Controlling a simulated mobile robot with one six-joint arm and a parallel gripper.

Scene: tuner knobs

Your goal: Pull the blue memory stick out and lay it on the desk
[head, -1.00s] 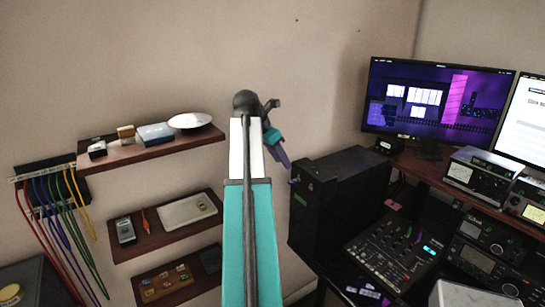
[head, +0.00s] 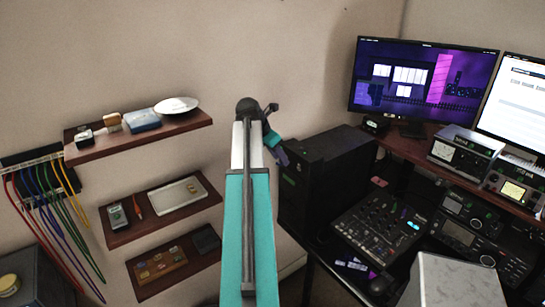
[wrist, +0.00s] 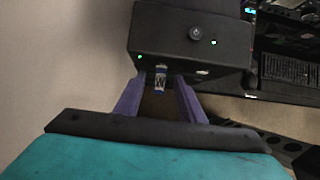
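The blue memory stick (wrist: 160,77) juts from the front of the black computer tower (wrist: 190,45) in the wrist view. It is small, blue with a pale part, and sits below a round knob. My gripper (wrist: 161,88) is open, with its purple fingers on either side of the stick in the picture. I see no contact, and I cannot tell whether the fingertips reach around the stick. In the head view my gripper (head: 281,151) is by the left side of the tower (head: 325,180), partly behind my arm. The stick is not discernible there.
The desk (head: 335,275) at right holds a mixer (head: 380,233), radio units and monitors (head: 425,83). A pale box (head: 455,283) stands at the front right. Wall shelves (head: 165,215) with small items and a patch panel with coloured cables (head: 50,205) are at left.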

